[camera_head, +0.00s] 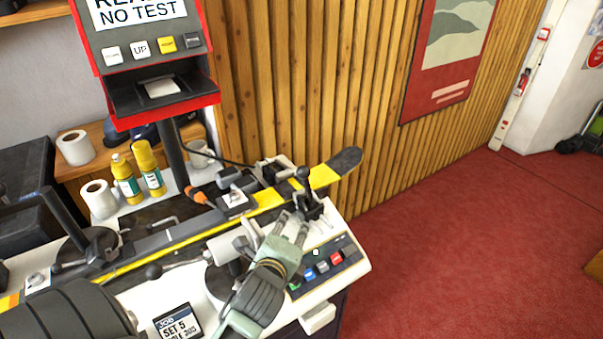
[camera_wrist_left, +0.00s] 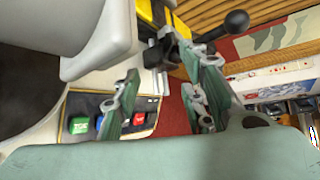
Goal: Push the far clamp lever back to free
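The ski (camera_head: 266,199), yellow and dark, lies along the bench. A dark clamp (camera_head: 312,207) grips it near its right end, and the clamp's lever with a black ball knob (camera_head: 303,173) stands roughly upright. In the left wrist view the knob (camera_wrist_left: 237,21) and its rod sit just past the fingers, at upper right. My left gripper (camera_head: 293,223) is open and empty, with its fingertips close to this clamp; I cannot tell whether they touch it. The fingers also show apart in the wrist view (camera_wrist_left: 160,78). My right gripper is not in view.
A button panel (camera_head: 322,268) lies just below the gripper. A second ball-ended lever (camera_head: 153,271) is further left. Yellow bottles (camera_head: 148,165), a paper roll (camera_head: 99,198) and a red-framed display (camera_head: 145,55) stand behind. Open red floor (camera_head: 470,240) lies to the right.

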